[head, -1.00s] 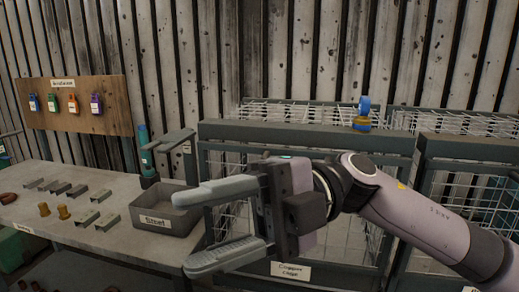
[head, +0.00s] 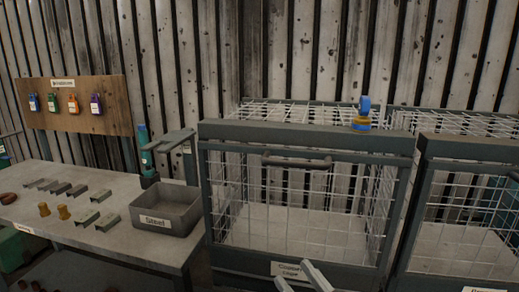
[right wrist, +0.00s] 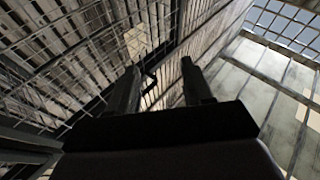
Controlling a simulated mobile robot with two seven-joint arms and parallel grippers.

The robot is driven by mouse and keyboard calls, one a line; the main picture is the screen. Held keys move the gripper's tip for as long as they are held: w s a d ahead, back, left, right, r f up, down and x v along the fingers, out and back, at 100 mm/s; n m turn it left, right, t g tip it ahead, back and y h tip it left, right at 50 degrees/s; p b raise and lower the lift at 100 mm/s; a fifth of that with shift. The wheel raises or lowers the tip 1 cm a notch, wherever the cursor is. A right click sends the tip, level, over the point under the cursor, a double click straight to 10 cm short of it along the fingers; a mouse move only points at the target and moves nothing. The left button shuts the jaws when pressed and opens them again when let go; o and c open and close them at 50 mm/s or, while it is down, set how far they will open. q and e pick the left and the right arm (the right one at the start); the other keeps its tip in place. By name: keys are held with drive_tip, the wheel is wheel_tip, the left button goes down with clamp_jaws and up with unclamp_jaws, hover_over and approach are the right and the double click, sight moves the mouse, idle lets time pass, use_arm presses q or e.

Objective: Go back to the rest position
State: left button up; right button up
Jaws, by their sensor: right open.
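My right gripper (head: 300,280) shows only as grey fingertips at the bottom edge of the head view, in front of the labelled wire cage (head: 308,127). In the right wrist view my right gripper (right wrist: 160,85) has two dark fingers standing apart with nothing between them. It points up towards wire mesh and the wall and roof. The rest of my right arm is outside the head view. My left gripper is in neither current view.
A workbench (head: 110,250) at the left bears several metal channel pieces, brass pieces and a grey bin (head: 165,220) marked "Steel". A second cage (head: 460,147) stands at the right. A blue and yellow item (head: 362,118) sits on the first cage's top. A tag board (head: 72,103) is behind.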

drive_tip(key=s+d+f+m+g+h, duration=0.2)
drive_tip(key=s+d+f+h, duration=0.1)
drive_tip(key=f, duration=0.6)
drive_tip(key=s+d+f+m+g+h, duration=0.2)
drive_tip(key=s+d+f+g+h, duration=0.1)
drive_tip(key=s+d+f, duration=0.3)
drive_tip(key=s+d+f+m+g+h, duration=0.2)
drive_tip(key=s+d+f+h, duration=0.2)
drive_tip(key=s+f, duration=0.4)
wheel_tip(320, 180, down, 4)
drive_tip(key=shift+s+d+f+g, duration=0.1)
drive_tip(key=shift+s+d+g, duration=0.1)
drive_tip(key=shift+g, duration=0.1)
use_arm(q)
drive_tip(key=shift+c, duration=0.2)
